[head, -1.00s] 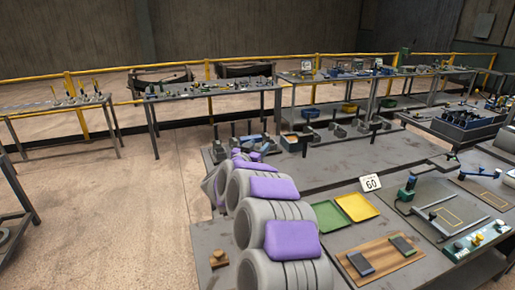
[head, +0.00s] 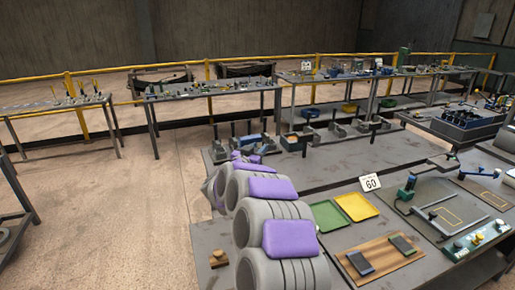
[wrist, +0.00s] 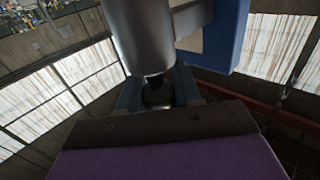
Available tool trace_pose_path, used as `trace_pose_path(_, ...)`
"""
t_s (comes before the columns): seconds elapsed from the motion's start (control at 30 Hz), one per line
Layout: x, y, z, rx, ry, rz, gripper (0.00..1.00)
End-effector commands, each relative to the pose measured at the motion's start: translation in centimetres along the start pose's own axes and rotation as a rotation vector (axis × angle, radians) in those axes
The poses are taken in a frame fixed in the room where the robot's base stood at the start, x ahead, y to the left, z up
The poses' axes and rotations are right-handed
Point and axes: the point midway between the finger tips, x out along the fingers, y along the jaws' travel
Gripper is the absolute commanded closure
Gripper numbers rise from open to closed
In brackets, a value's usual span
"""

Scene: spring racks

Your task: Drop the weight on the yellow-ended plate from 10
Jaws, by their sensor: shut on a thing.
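In the wrist view my gripper (wrist: 158,95) is shut on the narrow neck and round knob of a grey metal cylinder (wrist: 143,45), which looks like the weight. A blue panel with a pale patch (wrist: 225,38) stands beside the cylinder at upper right; I cannot tell whether it belongs to the weight. In the head view the far end of my arm is near the short dark stands (head: 250,142) on the rear of the near table, and my jaws are too small and covered to make out. I cannot pick out a yellow-ended plate or a 10 mark.
A sign reading 60 (head: 371,183) stands on the near table (head: 310,176). A yellow tray (head: 357,206), a green tray (head: 330,215) and a wooden board (head: 380,260) with two dark blocks lie in front. Farther tables stand behind. The floor at left is open.

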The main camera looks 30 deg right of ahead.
Motion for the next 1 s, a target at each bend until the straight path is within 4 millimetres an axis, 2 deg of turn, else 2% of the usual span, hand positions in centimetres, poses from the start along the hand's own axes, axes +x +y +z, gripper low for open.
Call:
trace_pose_path(0.17,0.0,0.0,4.0,-0.007,-0.004,0.000,1.00)
trace_pose_path(0.4,-0.1,0.0,10.7,-0.008,-0.005,-0.003,1.00)
trace_pose_path(0.6,-0.1,0.1,15.2,-0.005,-0.002,-0.001,1.00)
trace_pose_path(0.8,-0.1,0.0,17.9,-0.003,-0.002,-0.002,1.00)
trace_pose_path(1.0,-0.1,0.0,18.8,0.000,0.000,-0.002,1.00)
